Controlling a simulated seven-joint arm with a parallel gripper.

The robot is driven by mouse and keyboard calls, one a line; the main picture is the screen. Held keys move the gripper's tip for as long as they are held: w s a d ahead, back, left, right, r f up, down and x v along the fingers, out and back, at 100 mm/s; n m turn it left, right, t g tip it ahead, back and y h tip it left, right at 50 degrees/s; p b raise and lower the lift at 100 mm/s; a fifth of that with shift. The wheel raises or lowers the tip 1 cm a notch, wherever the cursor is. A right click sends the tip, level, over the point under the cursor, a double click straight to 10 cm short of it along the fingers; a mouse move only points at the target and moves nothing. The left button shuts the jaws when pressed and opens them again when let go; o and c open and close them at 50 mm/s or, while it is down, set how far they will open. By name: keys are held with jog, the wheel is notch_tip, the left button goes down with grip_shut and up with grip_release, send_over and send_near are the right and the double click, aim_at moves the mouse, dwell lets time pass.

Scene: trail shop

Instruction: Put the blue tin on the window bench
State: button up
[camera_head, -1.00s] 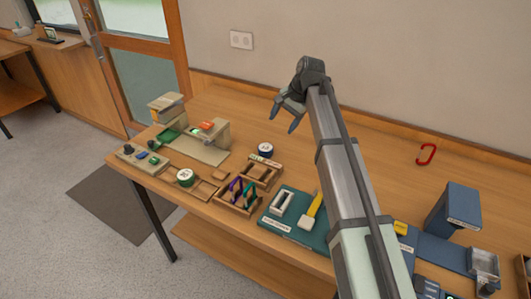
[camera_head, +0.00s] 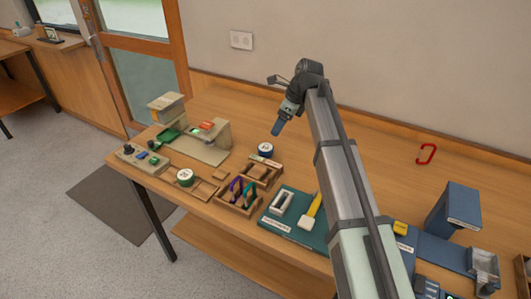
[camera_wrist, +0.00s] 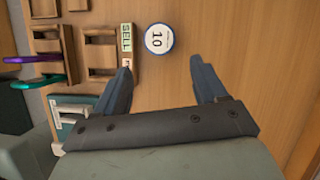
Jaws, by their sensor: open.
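The blue tin (camera_head: 265,149) is a small round tin with a white top and blue rim, standing on the worktable behind the wooden trays. A wooden bench (camera_head: 70,65) at the far left, below a window, appears to be the window bench.
A similar round tin with a green rim (camera_head: 186,177) stands at the front left. The table behind the tin is clear. Floor separates the worktable from the left bench.

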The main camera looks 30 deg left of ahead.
aim_at(266, 147)
jog(key=x, duration=1.3)
jog(key=shift+s+d, duration=0.1)
jog(key=shift+d, duration=0.1)
jog(key=c, duration=0.8)
jog(key=shift+r, duration=5.05)
